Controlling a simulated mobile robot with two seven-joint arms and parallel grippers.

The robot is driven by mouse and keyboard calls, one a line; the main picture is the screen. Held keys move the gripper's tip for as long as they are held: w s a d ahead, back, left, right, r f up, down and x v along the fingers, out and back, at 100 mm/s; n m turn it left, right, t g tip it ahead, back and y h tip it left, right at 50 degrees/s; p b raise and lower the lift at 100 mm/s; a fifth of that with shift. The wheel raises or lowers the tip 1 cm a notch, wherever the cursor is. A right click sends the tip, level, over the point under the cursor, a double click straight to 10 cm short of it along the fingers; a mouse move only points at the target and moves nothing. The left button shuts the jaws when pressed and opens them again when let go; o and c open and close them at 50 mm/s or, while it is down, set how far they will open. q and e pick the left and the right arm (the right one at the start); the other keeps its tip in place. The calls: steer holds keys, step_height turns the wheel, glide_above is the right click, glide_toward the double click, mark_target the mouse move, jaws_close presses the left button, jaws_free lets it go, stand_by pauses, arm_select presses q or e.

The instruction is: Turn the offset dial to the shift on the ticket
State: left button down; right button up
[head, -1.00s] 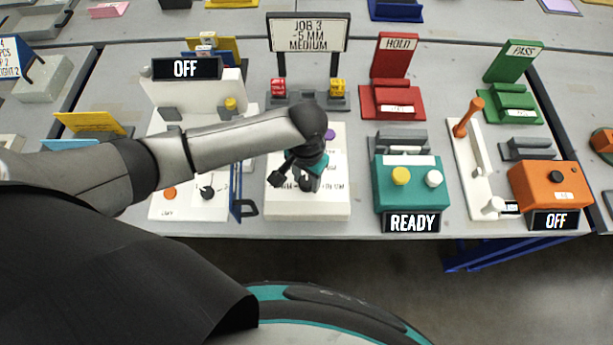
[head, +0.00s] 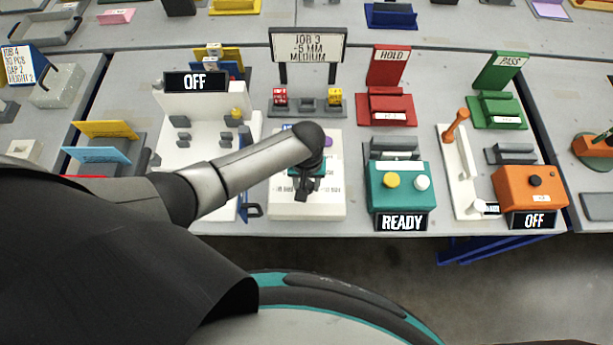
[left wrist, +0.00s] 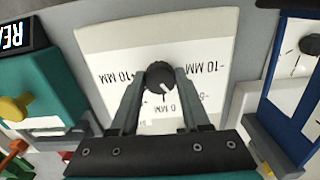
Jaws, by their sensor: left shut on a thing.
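The ticket (head: 307,46) stands upright at the back and reads JOB 3, -5 MM, MEDIUM. The offset dial is a black round knob (left wrist: 159,75) with a short white mark, on a white panel (left wrist: 215,30). In the left wrist view the mark points down and slightly right, near the 0 MM label and toward the partly hidden -5 label. The panel also shows in the head view (head: 325,205), where my gripper covers the dial. My left gripper (head: 303,194) is shut on the dial, one finger each side in the left wrist view (left wrist: 160,82). My right gripper is out of view.
A teal box (head: 400,185) with a READY display stands right of the panel. An orange box (head: 530,188) with an OFF display is farther right. A white station (head: 205,105) with an OFF display stands left. Red HOLD (head: 388,68) and green PASS (head: 500,72) stands are behind.

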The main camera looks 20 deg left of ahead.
mark_target(307, 185)
arm_select(q)
steer(key=shift+n+p, duration=0.75)
steer(key=shift+n, duration=0.45)
steer(key=shift+c, duration=1.9)
jaws_free()
steer(key=shift+r+p, duration=0.35)
steer(key=shift+r, duration=0.3)
step_height(307, 185, up, 14)
steer(key=p, duration=0.3)
